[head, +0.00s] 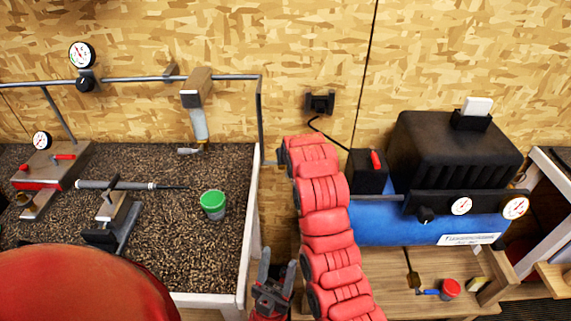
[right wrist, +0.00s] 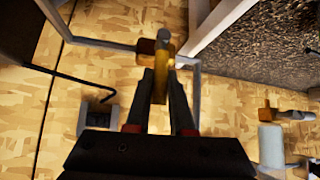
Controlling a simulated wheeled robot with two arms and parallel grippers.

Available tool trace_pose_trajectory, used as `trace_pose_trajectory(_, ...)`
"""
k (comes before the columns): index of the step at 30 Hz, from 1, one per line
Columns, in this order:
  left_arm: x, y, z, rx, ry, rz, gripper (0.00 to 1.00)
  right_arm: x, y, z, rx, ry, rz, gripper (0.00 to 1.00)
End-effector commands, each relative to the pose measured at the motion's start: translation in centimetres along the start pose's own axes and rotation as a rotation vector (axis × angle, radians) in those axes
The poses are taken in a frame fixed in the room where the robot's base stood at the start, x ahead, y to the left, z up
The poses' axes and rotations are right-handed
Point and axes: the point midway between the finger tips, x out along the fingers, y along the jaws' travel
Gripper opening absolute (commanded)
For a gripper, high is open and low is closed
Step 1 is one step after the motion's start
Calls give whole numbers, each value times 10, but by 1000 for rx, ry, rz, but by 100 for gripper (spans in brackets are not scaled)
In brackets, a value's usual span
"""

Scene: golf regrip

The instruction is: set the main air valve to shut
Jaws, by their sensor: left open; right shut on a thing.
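The main air valve (right wrist: 163,47), a brass body on a grey pipe, shows in the right wrist view. My right gripper (right wrist: 160,92) is shut on its yellow lever (right wrist: 159,84). The lever appears to point away from the pipe, towards my gripper; its exact angle is hard to tell. In the head view the valve and my right gripper are hidden behind my red padded right arm. My left gripper (head: 275,280) is open and empty, low in the head view between the bench and the compressor table.
A gravel-topped bench (head: 246,240) on the left carries a green-lidded tub (head: 213,204), a golf club (head: 115,185) in a clamp, and a red-based gauge unit (head: 50,167). A blue compressor (head: 385,228) stands at the right. A black wall fixture (head: 319,102) hangs above my right arm.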

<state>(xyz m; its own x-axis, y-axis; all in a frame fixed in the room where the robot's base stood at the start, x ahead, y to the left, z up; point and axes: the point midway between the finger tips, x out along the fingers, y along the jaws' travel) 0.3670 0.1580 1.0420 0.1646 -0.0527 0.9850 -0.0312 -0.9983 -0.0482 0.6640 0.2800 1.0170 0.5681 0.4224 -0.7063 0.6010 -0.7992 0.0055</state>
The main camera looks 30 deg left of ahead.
Motion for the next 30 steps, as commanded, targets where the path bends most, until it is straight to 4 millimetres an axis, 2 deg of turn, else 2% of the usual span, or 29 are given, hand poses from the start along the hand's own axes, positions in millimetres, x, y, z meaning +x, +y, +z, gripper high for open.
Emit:
trace_pose_trajectory(14,-2,0,0,0,0,0,50,2,0,2,-10,-10,6,0)
trace_pose_trajectory(15,-1,0,0,0,0,0,50,2,0,2,-10,-10,6,28)
trace_pose_trajectory(19,-2,0,0,0,0,0,50,2,0,2,-9,-8,6,51)
trace_pose_trajectory(30,-3,0,0,0,0,0,50,-2,0,0,-8,-4,6,51)
